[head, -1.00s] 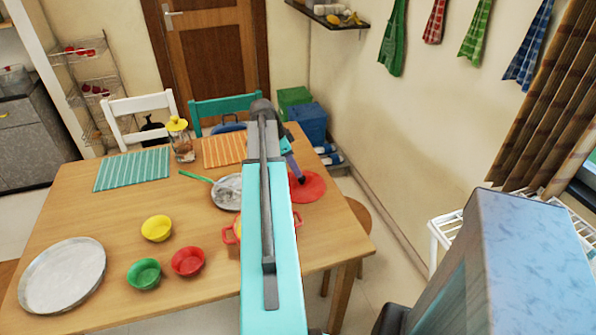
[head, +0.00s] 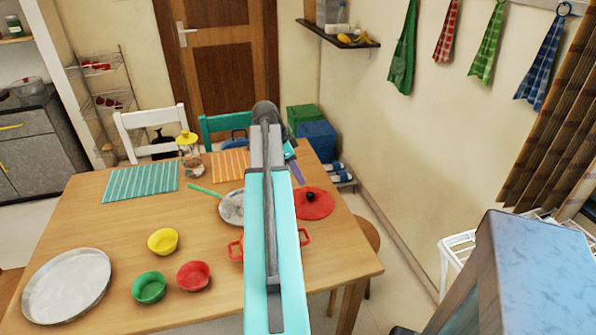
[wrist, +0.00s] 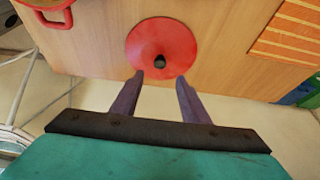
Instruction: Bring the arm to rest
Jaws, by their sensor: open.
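My gripper (wrist: 160,80) is open and empty in the wrist view, its two dark fingers spread apart. Beyond the fingertips is a round red lid (wrist: 163,42) with a black knob, lying on the wooden table. The lid (head: 316,205) also shows in the head view near the table's right edge. My turquoise arm stretches across the middle of the head view and hides most of my gripper. A red-handled pot (head: 304,237) is largely hidden behind the arm. Its red handle (wrist: 58,22) shows at top left in the wrist view.
Chairs stand behind. The wall is on the right.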

